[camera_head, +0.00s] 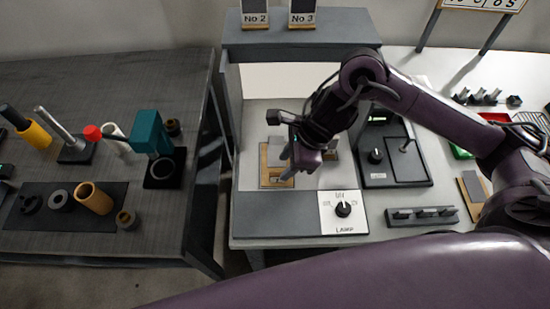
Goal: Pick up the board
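A small tan board (266,180) with a grey piece on it lies on the light tabletop under the grey shelf. It is the likeliest match for the task's board. My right gripper (291,164) comes in from the right and hangs over the board's right side, hiding part of it. Its fingertips are small and dark here. I cannot tell whether they are apart or touch the board. Another tan piece shows just right of the gripper, partly covered. My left gripper is not in view.
A lamp switch panel (343,211) sits at the table's front. A dark box with a knob (376,156) stands to the right, a grey rack (422,216) in front of it. A dark table (110,85) at left holds tools, rings and a teal press (147,132).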

